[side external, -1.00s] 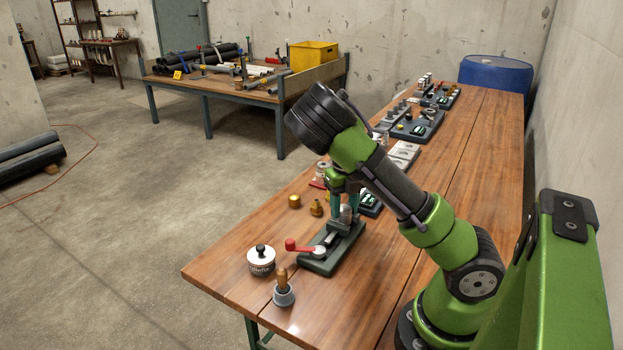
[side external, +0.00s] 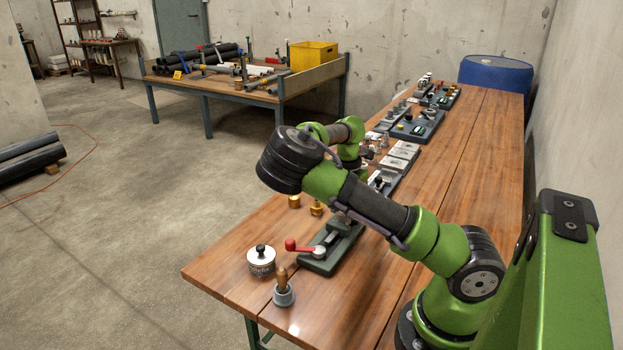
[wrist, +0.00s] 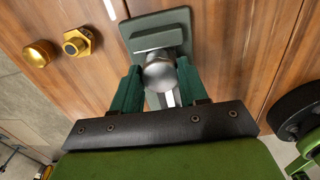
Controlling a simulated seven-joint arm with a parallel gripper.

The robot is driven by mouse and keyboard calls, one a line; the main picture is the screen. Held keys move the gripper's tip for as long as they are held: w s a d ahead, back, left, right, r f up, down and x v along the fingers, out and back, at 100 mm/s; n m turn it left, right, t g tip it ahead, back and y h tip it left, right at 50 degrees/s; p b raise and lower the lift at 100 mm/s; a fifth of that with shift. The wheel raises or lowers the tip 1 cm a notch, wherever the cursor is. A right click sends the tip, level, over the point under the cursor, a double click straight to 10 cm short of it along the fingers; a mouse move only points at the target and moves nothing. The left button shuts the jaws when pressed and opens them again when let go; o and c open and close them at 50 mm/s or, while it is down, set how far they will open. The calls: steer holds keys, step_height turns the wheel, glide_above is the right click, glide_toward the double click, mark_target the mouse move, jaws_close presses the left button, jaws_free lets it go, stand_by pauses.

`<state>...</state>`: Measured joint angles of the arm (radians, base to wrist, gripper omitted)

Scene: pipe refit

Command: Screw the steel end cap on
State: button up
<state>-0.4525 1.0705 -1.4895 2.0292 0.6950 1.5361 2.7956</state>
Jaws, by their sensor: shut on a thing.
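The steel end cap (wrist: 160,72), a smooth silver rounded piece, sits between the two green fingers of my gripper (wrist: 159,82) in the wrist view. The fingers are shut on it from both sides. Beyond it lies the dark green vise (wrist: 157,32), which also shows with its red-handled lever in the side view (side external: 325,258). I cannot tell whether the cap touches a pipe or thread, as its far side is hidden. In the side view my arm hides the gripper and cap.
A round brass piece (wrist: 40,53) and a brass hex fitting (wrist: 78,42) stand beside the vise. A white tin with a black knob (side external: 261,262) and a grey pot with a wooden-handled brush (side external: 283,293) stand near the front edge. Trays of parts (side external: 417,126) line the bench behind.

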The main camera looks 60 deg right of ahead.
steer(key=shift+s+d+f+m, duration=0.1)
steer(key=shift+s+m, duration=0.15)
steer(key=shift+m, duration=0.15)
steer(key=m, duration=0.3)
steer(key=shift+m, duration=1.5)
steer(key=shift+s+m, duration=0.1)
steer(key=shift+m, duration=0.9)
steer(key=m, duration=0.4)
